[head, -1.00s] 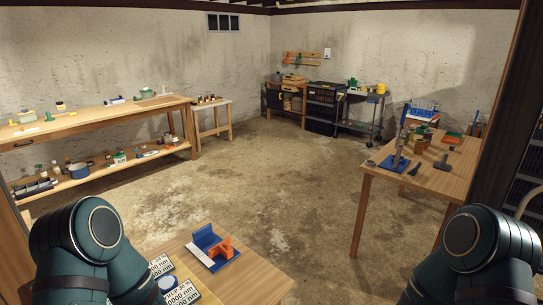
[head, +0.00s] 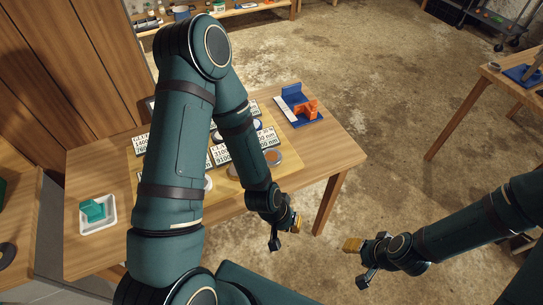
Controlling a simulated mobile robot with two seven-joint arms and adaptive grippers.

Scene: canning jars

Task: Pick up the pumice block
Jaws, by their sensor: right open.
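I cannot pick out a pumice block with certainty in the head view. My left arm reaches down across the near wooden table (head: 320,150) and hides part of it. My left gripper (head: 286,232) hangs just off the table's front edge, with its fingers apart and nothing visible between them. My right gripper (head: 357,263) is over the open floor to the right of the table, open and empty.
A white tray (head: 108,225) with a teal object (head: 93,210) sits at the table's left. Printed cards (head: 268,138) lie mid-table, beside a blue and orange fixture (head: 305,110). Another table (head: 495,82) stands at right. The floor between is clear.

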